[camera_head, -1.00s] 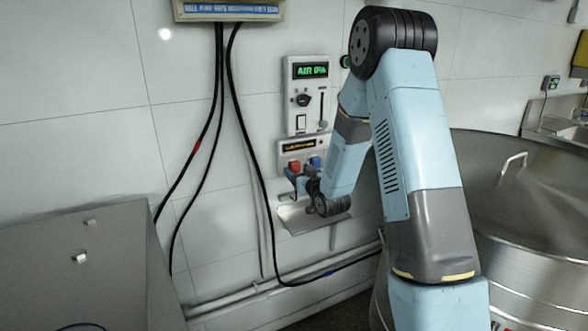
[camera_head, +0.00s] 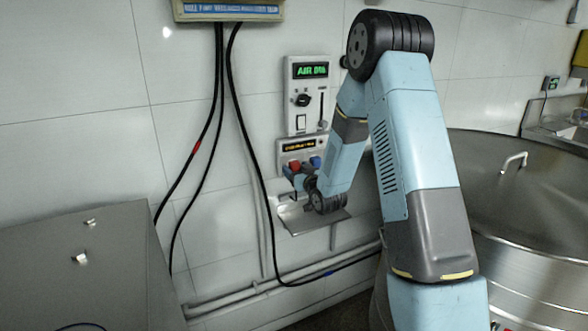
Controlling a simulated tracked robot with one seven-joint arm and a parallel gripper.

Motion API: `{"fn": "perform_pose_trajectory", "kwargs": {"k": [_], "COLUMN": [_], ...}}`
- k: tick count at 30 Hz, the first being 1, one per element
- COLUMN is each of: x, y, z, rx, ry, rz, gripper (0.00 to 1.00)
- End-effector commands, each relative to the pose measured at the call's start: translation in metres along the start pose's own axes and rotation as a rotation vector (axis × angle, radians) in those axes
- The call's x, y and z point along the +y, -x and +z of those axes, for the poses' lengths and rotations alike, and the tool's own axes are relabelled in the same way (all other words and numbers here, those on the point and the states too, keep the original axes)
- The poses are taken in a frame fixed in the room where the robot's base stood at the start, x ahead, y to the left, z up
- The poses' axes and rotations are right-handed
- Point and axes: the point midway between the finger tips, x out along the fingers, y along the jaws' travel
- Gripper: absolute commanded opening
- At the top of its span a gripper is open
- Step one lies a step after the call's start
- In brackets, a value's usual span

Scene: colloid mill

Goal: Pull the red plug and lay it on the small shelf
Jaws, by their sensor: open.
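The red plug (camera_head: 294,165) sits in the socket panel (camera_head: 303,147) on the tiled wall, beside a blue plug (camera_head: 315,162). The small shelf (camera_head: 312,225) is a grey metal plate on the wall just below the panel, and its visible part is bare. My gripper (camera_head: 295,182) is open, close in front of and just below the red plug. My wrist partly hides it, and I cannot tell whether its fingers touch the plug.
Above the socket panel is a control box (camera_head: 309,96) with a green display. Black cables (camera_head: 240,100) hang down the wall to its left. A large steel vat (camera_head: 530,230) stands at right, and a metal cabinet (camera_head: 90,270) at lower left.

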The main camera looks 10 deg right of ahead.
Motion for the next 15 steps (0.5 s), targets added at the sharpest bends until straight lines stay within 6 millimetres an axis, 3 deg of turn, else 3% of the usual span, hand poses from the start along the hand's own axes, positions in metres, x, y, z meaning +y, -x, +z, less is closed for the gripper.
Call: {"fn": "perform_pose_trajectory", "kwargs": {"k": [11,15], "x": [-0.0002,-0.0002], "y": [0.0,0.0], "z": [0.0,0.0], "rx": [0.0,0.0], "ry": [0.0,0.0], "rz": [0.0,0.0], "gripper": [0.7,0.59]}}
